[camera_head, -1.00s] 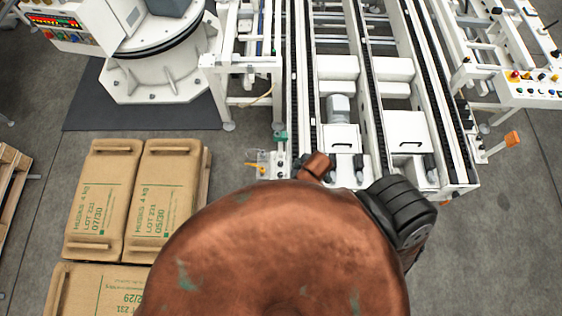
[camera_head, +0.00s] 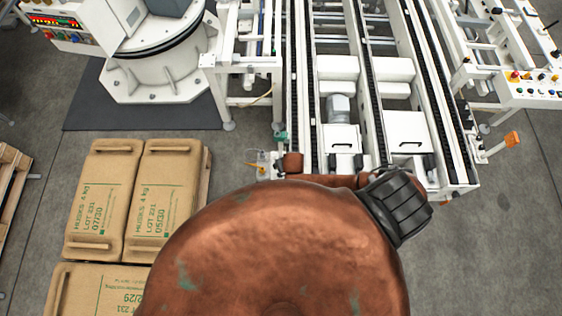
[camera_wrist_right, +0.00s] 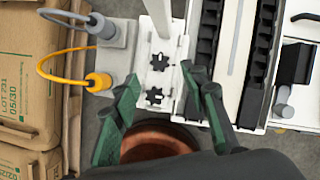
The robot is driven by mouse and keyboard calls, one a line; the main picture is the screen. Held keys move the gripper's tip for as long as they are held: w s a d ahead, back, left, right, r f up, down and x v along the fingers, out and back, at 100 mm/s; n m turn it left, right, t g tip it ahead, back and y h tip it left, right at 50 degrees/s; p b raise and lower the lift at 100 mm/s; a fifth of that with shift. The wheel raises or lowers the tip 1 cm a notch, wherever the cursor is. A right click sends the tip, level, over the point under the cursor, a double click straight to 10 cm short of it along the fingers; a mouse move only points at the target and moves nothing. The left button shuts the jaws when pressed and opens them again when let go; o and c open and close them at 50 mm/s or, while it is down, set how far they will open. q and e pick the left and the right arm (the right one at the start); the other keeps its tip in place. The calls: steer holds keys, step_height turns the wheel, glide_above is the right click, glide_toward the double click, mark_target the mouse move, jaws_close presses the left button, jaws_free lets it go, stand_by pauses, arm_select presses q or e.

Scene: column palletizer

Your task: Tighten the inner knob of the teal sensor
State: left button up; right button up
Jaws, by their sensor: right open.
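A small teal part (camera_head: 280,135) shows on the side of the conveyor's left rail in the head view; I cannot tell whether it is the teal sensor. In the right wrist view, two dark star-shaped knobs, one (camera_wrist_right: 159,61) above the other (camera_wrist_right: 153,96), sit on a white bracket (camera_wrist_right: 145,77). No teal sensor body is clear there. My right gripper (camera_wrist_right: 160,75) is open, its green fingers spread to either side of the knobs, with nothing held; I cannot tell its height above them. My left gripper is out of view.
Beside the bracket, a grey plate (camera_wrist_right: 118,55) carries a yellow cable (camera_wrist_right: 60,79) and a grey cable (camera_wrist_right: 70,21). The conveyor frame (camera_head: 403,130) lies right of the bracket. Stacked sacks (camera_head: 165,200) are to the left. Open floor (camera_head: 510,225) lies at right.

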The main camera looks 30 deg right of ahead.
steer(key=b+x, duration=0.1)
steer(key=x, duration=0.5)
steer(key=shift+f, duration=0.1)
jaws_close()
stand_by(0.4)
